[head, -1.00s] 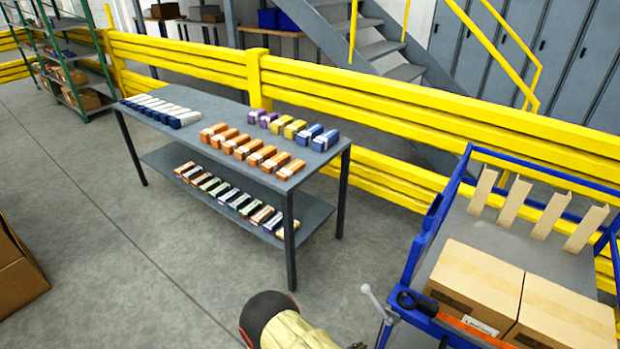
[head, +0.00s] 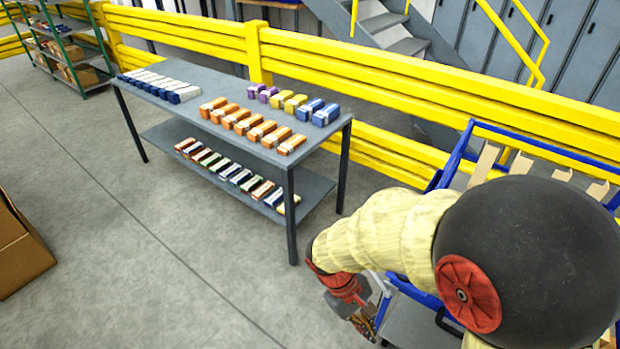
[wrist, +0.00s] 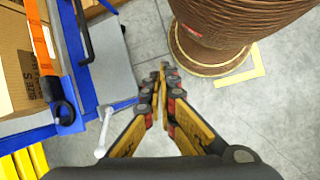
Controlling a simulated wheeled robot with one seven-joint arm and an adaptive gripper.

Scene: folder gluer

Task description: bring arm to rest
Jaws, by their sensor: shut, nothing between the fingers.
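My gripper (wrist: 163,75) is shut and empty in the wrist view, its two yellow-and-black fingers meeting at the tips. It hangs over bare grey floor, with the blue cart (wrist: 75,118) on the left of that view and a large brown ribbed round object (wrist: 225,25) at the upper right. In the head view my gripper (head: 362,322) is small and partly hidden at the lower middle, in front of the blue cart (head: 455,165). My arm covers much of the cart there.
A grey two-level table (head: 190,95) holds rows of small coloured cartons. A yellow barrier (head: 400,80) runs behind it. Cardboard boxes (wrist: 15,60) lie on the cart. A brown carton (head: 20,245) stands at the left. Floor between carton and table is clear.

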